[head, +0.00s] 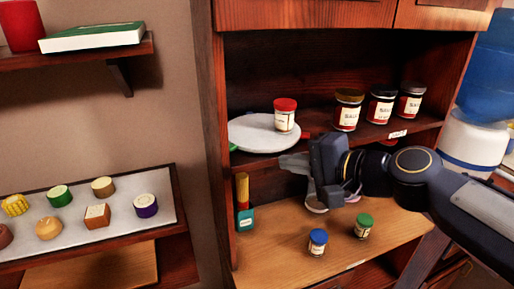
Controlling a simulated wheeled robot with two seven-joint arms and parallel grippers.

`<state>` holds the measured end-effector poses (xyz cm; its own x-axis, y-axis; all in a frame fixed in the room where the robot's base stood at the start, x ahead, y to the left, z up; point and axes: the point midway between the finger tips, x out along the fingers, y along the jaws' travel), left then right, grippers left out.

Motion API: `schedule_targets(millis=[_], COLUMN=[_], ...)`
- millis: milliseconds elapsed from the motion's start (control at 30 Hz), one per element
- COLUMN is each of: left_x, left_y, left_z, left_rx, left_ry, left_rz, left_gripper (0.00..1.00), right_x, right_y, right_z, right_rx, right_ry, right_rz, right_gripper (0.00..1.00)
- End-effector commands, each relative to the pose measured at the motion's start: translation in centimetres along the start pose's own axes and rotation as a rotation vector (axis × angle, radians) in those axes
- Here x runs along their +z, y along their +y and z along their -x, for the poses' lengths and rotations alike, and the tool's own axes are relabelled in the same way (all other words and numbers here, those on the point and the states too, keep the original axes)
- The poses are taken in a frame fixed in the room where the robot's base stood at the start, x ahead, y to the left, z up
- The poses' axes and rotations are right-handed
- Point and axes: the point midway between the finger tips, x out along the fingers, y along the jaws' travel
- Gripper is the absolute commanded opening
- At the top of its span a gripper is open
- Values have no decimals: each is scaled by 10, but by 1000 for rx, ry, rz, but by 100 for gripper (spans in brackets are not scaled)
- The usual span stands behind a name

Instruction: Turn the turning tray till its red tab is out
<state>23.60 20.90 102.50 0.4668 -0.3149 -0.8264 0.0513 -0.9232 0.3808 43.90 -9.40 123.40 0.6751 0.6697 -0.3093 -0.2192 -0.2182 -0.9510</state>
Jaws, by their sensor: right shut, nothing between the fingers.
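The turning tray (252,134) is a pale round disc on the middle shelf of the dark wood cabinet. A red-lidded jar (285,117) stands on its right part. A green tab (233,147) shows at the tray's front left rim. A small red piece (307,135), which looks like the red tab, shows at the right rim, just above my gripper. My right gripper (286,163) is shut and empty, pointing left just in front of the shelf edge below the tray. I cannot tell whether it touches the tray. My left gripper is not in view.
Several dark-lidded jars (380,106) stand right of the tray on the same shelf. Blue-lidded (318,242) and green-lidded (363,226) jars stand on the lower counter. A teal box (245,219) is by the left cabinet wall. A side tray (115,218) holds several small items.

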Motion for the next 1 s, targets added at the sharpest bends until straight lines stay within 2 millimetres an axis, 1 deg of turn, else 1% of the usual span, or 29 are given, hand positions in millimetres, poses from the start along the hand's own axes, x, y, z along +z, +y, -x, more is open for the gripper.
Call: schedule_targets(millis=[167, 267, 367, 600, 667, 700, 833, 1000], left_x=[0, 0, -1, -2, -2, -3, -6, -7], left_y=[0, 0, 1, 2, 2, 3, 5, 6], left_z=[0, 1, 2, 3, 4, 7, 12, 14], left_rx=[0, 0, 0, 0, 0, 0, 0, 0], left_ry=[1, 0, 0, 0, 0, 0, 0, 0], left_rz=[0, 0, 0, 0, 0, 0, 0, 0], left_gripper=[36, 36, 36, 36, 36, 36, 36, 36], right_x=[4, 4, 4, 5, 5, 5, 5, 5], right_y=[1, 1, 1, 1, 1, -4, -9, -12], right_z=[-7, -20, -39, -92, -103, -109, -126, -137], right_rx=[-6, -5, -3, -3, -4, -4, -5, -6], right_ry=[-8, -10, -11, -11, -11, -10, -8, -6], right_rz=[3, 1, 1, 1, 1, 1, 2, 1], right_gripper=[0, 0, 0, 0, 0, 0, 0, 0])
